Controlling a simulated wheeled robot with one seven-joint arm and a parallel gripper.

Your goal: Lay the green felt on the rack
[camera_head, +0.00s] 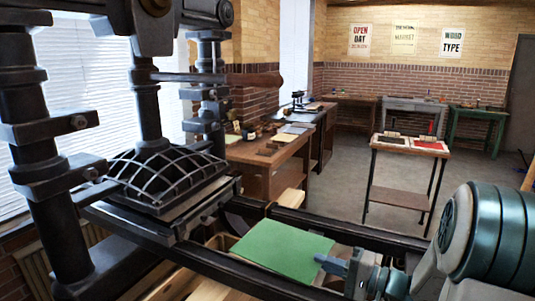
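The green felt (283,249) appears as a flat, smooth sheet in the lower middle, among the dark rails of the black hand press (168,180). My gripper (328,262) is at the felt's right edge, with its blue-grey fingertip overlapping that edge in the picture. I cannot tell whether the fingers are closed on the felt or only beside it. What supports the felt from below is mostly hidden. I cannot pick out the rack with certainty.
A dark rail (350,232) runs behind the felt, and another passes in front. A wooden bench (262,168) with small items stands behind the press. A small inking table (411,146) stands at right. Open floor (345,185) lies between them.

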